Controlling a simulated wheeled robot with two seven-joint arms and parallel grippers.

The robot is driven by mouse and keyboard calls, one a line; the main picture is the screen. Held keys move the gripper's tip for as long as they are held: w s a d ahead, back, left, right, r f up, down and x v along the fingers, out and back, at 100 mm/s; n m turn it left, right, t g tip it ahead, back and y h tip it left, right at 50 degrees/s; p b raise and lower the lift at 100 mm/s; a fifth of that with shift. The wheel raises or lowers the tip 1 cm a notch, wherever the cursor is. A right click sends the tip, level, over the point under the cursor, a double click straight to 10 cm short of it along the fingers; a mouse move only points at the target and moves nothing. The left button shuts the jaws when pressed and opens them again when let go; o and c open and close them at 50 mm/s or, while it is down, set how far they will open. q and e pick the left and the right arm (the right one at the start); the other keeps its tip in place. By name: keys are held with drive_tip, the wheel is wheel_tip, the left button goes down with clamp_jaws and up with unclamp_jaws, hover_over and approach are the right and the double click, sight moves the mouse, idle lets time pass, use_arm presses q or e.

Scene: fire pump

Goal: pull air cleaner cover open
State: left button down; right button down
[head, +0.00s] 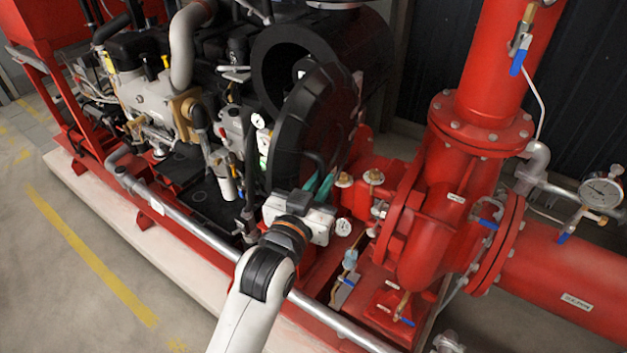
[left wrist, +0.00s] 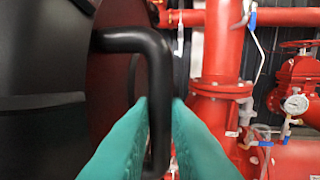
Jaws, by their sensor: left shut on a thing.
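The air cleaner cover (head: 305,115) is a round black disc. It stands swung out at an angle from the black cylindrical air cleaner housing (head: 350,45), whose dark round opening shows behind it. In the left wrist view the cover (left wrist: 45,60) fills the left side, and its black bent handle (left wrist: 158,75) stands out from it. My left gripper (head: 318,186) is at the cover's lower right face. Its teal fingers (left wrist: 160,125) are shut on the handle, one finger on each side of the bar. My right gripper is not in view.
The engine (head: 150,90) with hoses and pipes lies left of the cover. A grey rail (head: 200,235) runs along the front. Red pump pipes (head: 440,190) with valves and a gauge (head: 600,193) stand close on the right. Open floor (head: 60,290) is at the lower left.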

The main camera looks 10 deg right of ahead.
use_arm(q)
drive_tip(key=shift+w+a+r, duration=0.15)
drive_tip(key=shift+r, duration=0.15)
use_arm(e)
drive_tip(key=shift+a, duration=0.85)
